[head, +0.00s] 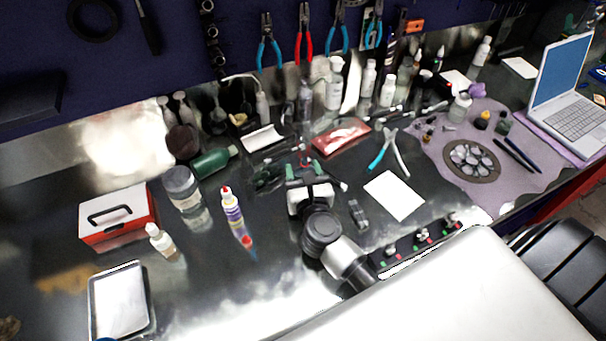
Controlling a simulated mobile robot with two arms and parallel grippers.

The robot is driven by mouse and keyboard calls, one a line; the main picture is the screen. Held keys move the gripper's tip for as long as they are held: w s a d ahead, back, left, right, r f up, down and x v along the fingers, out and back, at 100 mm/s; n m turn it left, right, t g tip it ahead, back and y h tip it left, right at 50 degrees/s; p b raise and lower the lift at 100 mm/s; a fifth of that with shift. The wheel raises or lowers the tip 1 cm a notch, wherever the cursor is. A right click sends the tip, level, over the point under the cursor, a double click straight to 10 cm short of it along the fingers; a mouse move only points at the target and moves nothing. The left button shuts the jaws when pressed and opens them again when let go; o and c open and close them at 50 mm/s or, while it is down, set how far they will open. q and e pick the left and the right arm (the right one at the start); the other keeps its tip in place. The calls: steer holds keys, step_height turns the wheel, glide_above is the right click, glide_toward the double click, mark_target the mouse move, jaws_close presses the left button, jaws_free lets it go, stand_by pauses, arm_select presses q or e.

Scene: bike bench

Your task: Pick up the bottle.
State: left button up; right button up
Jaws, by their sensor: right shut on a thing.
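Several bottles are in view, and I cannot tell which one is meant. A white and purple bottle with a red tip (232,208) stands left of my right gripper. A small white-capped bottle (161,242) stands by the red box. A green bottle (214,162) lies on its side further back. My right gripper (309,174) reaches in from the lower right, over the middle of the bench. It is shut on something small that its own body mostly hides. My left gripper is not in view.
A red and white box (117,217), a grey jar (182,188) and a metal tray (120,302) are at left. Pliers (391,154), a red packet (341,137) and a white card (394,195) lie near my gripper. A laptop (573,100) stands at right.

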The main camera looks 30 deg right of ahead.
mark_target(305, 169)
step_height(305, 169, up, 4)
steer(key=shift+f+p, duration=0.2)
steer(key=shift+p, duration=0.3)
steer(key=s+d+r, duration=0.6)
steer(key=d, duration=0.3)
steer(key=shift+s+d+r+p, duration=0.25)
steer(key=shift+d+p, duration=0.1)
steer(key=shift+d, duration=0.05)
